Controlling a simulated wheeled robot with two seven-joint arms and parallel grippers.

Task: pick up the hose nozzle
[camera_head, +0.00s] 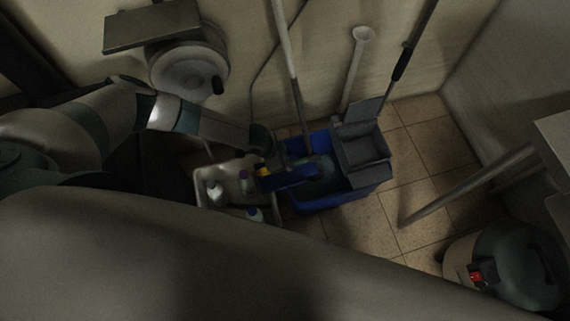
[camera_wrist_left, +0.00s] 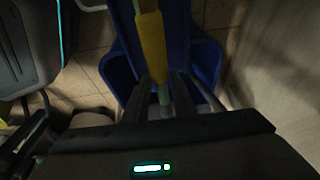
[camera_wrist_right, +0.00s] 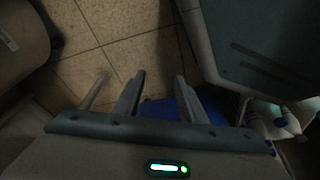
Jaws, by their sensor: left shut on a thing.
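The hose nozzle (camera_head: 290,178) looks long and blue with a yellow part, and is tilted slightly in the head view. Its yellow part (camera_wrist_left: 150,45) shows in the left wrist view, running down between the fingers. My left gripper (camera_head: 264,160) is shut on the nozzle, above the mop bucket and crate; in the left wrist view its fingers (camera_wrist_left: 161,92) stand on either side of it. My right gripper (camera_wrist_right: 157,92) is open and empty in the right wrist view, above the tiled floor. It cannot be made out in the head view.
A blue mop bucket (camera_head: 318,204) with a grey wringer (camera_head: 362,152) stands by the wall, with long handles leaning there. A pale crate (camera_head: 207,190) holds several bottles. A round canister (camera_head: 510,265) stands at lower right.

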